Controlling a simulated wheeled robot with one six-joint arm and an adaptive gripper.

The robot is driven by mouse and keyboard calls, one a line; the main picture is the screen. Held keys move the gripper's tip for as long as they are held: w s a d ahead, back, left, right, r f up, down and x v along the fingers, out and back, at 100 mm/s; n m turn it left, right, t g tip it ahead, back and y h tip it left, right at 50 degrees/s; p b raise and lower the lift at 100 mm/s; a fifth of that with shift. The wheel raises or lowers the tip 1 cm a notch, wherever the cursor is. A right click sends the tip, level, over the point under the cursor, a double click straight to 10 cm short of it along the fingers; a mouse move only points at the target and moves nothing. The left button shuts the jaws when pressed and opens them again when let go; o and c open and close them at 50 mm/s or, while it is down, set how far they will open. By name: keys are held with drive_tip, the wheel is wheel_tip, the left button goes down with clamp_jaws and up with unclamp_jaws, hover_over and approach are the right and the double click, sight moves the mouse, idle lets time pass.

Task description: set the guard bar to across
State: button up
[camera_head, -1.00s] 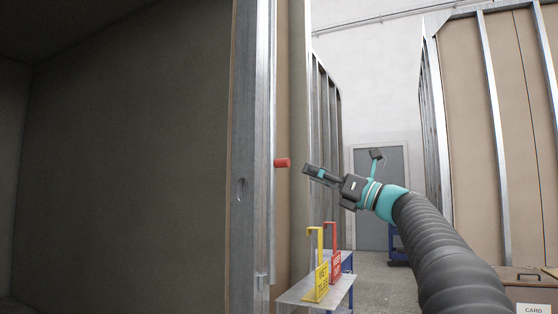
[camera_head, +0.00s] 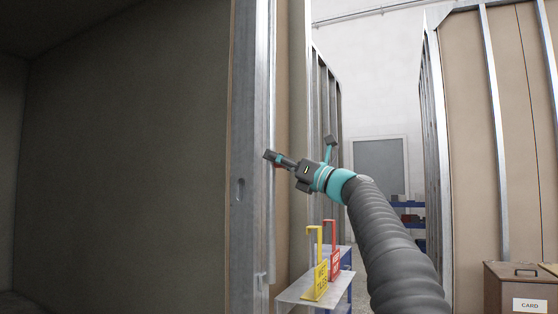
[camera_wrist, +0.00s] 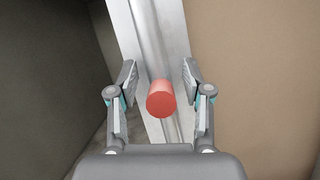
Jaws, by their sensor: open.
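The guard bar (camera_head: 271,215) stands upright along the metal door post, as a narrow metal strip. Its red knob (camera_wrist: 161,99) sticks out toward the wrist camera. In the head view the knob is mostly hidden behind my gripper (camera_head: 270,157). In the wrist view the knob lies between the two fingers of my gripper (camera_wrist: 160,88), with a visible gap on each side. The fingers are open and do not appear to touch it. The bar (camera_wrist: 154,45) runs behind the knob in that view.
A dark pod opening (camera_head: 130,170) lies left of the post (camera_head: 243,200). A brown box marked CARD (camera_head: 515,285) stands at the lower right.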

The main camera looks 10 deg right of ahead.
clamp_jaws()
drive_tip(key=shift+d, duration=0.1)
